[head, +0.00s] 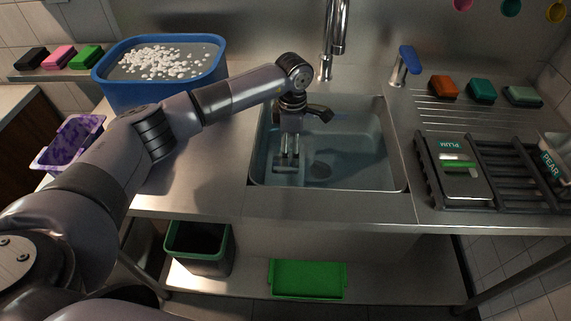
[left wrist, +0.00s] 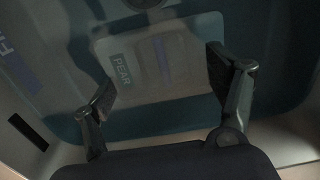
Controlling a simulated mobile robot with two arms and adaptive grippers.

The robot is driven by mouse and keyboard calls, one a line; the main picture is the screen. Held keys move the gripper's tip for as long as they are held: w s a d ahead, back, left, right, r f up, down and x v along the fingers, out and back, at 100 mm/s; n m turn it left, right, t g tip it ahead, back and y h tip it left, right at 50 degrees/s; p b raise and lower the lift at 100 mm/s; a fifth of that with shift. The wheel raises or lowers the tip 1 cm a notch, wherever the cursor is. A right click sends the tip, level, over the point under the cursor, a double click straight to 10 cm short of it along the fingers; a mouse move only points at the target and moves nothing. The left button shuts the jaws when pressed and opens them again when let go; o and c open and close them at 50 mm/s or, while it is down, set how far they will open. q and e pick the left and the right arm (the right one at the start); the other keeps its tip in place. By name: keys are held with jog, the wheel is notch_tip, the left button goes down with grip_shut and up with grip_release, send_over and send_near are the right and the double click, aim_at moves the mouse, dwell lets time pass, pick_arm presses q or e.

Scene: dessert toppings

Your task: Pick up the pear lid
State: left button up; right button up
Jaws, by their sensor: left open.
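The pear lid (left wrist: 150,65), pale and translucent with a PEAR label and a purple strip, lies in the sink in the left wrist view. My left gripper (left wrist: 165,88) is open, with one finger on each side of the lid's near part; I cannot tell whether they touch it. In the head view my left gripper (head: 289,157) points down into the left part of the sink (head: 350,186). The lid shows there only as a faint pale shape (head: 290,174) below the fingers. My right gripper is not in view.
A lid marked PLUM (head: 462,184) lies on the black rack (head: 510,165) right of the sink. A PEAR-marked item (head: 551,163) stands at the right edge. A blue tub (head: 150,96) with white pieces stands left. The tall faucet (head: 326,68) rises behind the sink.

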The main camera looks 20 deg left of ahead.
pick_arm(q)
jog(key=shift+d+f+p, duration=0.1)
jog(key=shift+f+p, duration=0.45)
jog(key=shift+f, duration=2.25)
jog(key=shift+c, duration=0.2)
